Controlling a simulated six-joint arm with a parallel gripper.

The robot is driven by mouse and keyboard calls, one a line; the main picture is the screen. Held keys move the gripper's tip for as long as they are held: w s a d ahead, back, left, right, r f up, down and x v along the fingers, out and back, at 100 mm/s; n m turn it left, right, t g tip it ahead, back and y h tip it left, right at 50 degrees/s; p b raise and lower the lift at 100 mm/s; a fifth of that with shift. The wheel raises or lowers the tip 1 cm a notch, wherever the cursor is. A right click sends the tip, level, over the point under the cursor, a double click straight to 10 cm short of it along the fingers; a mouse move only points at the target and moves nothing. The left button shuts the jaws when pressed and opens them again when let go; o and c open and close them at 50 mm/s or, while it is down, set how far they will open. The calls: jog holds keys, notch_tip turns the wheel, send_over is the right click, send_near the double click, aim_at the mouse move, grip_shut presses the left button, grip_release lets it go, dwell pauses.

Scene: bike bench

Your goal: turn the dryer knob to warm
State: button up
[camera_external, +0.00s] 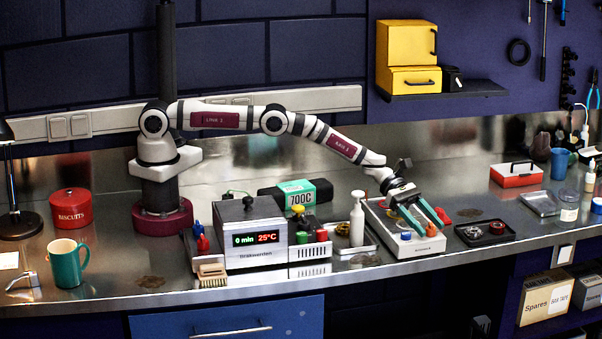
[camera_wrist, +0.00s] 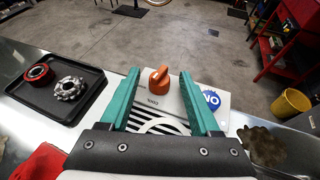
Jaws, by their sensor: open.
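The dryer (camera_external: 418,247) is a low white box on the bench, under my gripper in the external view. In the wrist view the fingers lie to the left and right of the knob, with a visible gap on each side. I cannot tell how far above the knob the fingertips are.
A black tray (camera_wrist: 55,88) with a red ring and a metal part lies beside the dryer. A white spray bottle (camera_external: 357,218) and the grey box with a display (camera_external: 250,232) stand to its left. A red cloth (camera_wrist: 40,162) lies close by.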

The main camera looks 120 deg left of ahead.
jog(key=v, duration=1.5)
jog(key=shift+s+a+r, duration=0.1)
jog(key=shift+s+r, duration=0.15)
jog(key=shift+r, duration=0.05)
